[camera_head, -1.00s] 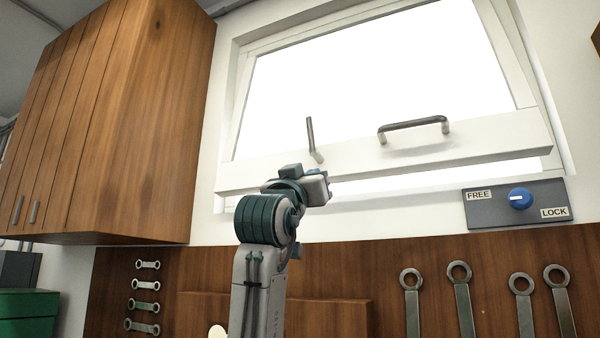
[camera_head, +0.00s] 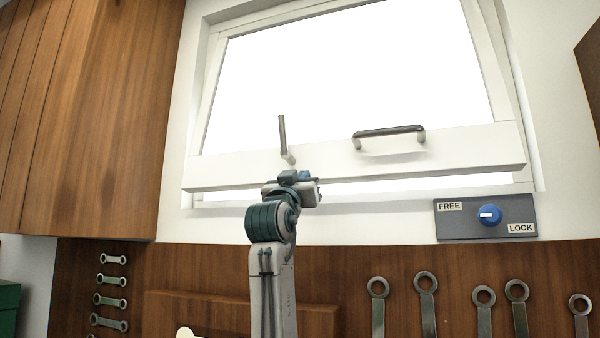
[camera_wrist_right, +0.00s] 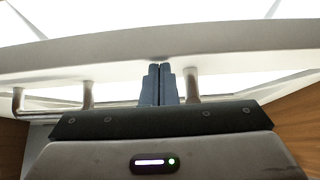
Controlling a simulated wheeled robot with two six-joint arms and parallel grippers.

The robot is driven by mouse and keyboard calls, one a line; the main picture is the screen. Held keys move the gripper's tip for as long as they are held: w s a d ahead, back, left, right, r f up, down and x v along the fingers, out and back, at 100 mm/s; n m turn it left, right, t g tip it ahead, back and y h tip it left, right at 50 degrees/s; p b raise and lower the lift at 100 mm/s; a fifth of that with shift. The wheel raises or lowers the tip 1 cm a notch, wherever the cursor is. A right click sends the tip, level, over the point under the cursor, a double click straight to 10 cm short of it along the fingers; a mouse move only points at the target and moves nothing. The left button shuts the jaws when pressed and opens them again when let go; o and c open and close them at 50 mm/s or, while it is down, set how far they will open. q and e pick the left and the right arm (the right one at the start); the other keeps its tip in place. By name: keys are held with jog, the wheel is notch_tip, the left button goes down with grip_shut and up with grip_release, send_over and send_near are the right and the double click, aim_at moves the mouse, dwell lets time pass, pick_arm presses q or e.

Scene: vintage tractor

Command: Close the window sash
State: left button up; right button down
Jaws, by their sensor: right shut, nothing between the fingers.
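The white window sash (camera_head: 440,153) is tilted open, its bottom rail standing out from the frame with a bright gap below it. A dark bar handle (camera_head: 388,131) and an upright metal lever (camera_head: 283,138) are on the rail. My right gripper (camera_head: 306,175) is at the rail's lower edge, right of the lever and left of the bar handle. In the right wrist view, its blue-grey fingers (camera_wrist_right: 158,84) are shut and empty, their tips at the rail (camera_wrist_right: 230,42). I cannot tell whether they touch it. My left gripper is not in view.
A grey panel with a blue knob (camera_head: 489,215), marked FREE and LOCK, is on the wall below the sash's right end. A wooden cabinet (camera_head: 100,120) is at the left. Wrenches (camera_head: 426,300) hang on the wooden board below the window.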

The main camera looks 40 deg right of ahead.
jog(key=shift+s+a, duration=0.1)
jog(key=shift+t+h, duration=0.3)
jog(key=shift+h, duration=0.3)
jog(key=w+d, duration=0.1)
jog(key=d, duration=0.1)
jog(key=w+d+f+b, duration=0.1)
jog(key=d, duration=0.1)
jog(key=w+d+b, duration=0.1)
jog(key=d, duration=0.1)
jog(key=shift+w+d+f, duration=0.1)
jog(key=shift+w+f, duration=0.05)
jog(key=shift+f, duration=0.1)
